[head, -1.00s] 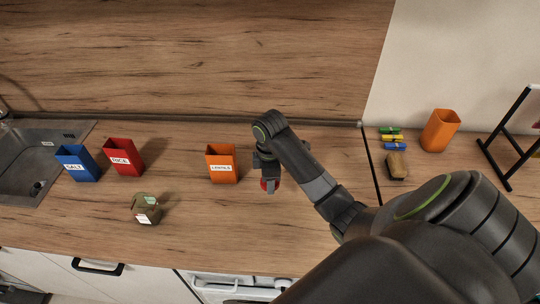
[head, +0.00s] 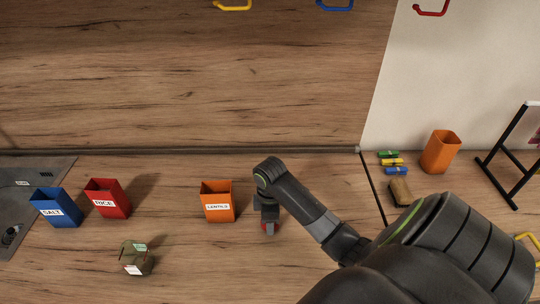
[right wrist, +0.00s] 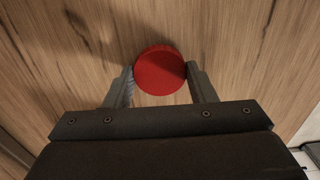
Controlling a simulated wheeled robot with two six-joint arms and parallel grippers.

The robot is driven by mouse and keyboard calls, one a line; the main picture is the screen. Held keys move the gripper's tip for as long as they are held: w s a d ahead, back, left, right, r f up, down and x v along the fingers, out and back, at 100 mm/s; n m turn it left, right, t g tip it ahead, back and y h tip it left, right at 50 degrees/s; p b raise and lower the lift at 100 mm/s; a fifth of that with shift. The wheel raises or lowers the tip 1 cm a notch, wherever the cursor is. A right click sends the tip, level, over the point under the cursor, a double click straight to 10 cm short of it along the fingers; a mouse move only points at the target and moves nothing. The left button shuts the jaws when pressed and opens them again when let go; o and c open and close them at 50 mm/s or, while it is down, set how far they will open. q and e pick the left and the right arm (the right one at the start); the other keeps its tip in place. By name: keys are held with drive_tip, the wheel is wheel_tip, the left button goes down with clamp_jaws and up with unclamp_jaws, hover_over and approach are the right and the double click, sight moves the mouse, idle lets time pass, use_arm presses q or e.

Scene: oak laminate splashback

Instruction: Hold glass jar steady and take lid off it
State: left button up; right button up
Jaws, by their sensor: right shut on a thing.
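A round red lid (right wrist: 160,70) shows in the right wrist view, seen from above. My right gripper (right wrist: 160,78) has one finger on each side of it and is shut on it. In the head view my right gripper (head: 269,222) points down at the counter, just right of the orange lentils box. A little red (head: 277,225) shows beside its fingers. The glass jar itself cannot be made out; the lid, the gripper and the arm cover that spot. My left gripper is not in view.
The orange lentils box (head: 218,207), red rice box (head: 107,203) and blue salt box (head: 56,211) stand to the left. A labelled olive object (head: 135,258) sits nearer the front. An orange container (head: 440,152) stands at the right. Counter between the olive object and my gripper is clear.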

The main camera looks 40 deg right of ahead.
drive_tip(key=shift+s+f, duration=0.25)
drive_tip(key=shift+f, duration=0.4)
drive_tip(key=shift+w, duration=0.1)
drive_tip(key=shift+w+f, duration=0.1)
drive_tip(key=o, duration=0.7)
drive_tip(key=shift+f, duration=0.1)
drive_tip(key=shift+c, duration=0.2)
drive_tip(key=o, duration=0.4)
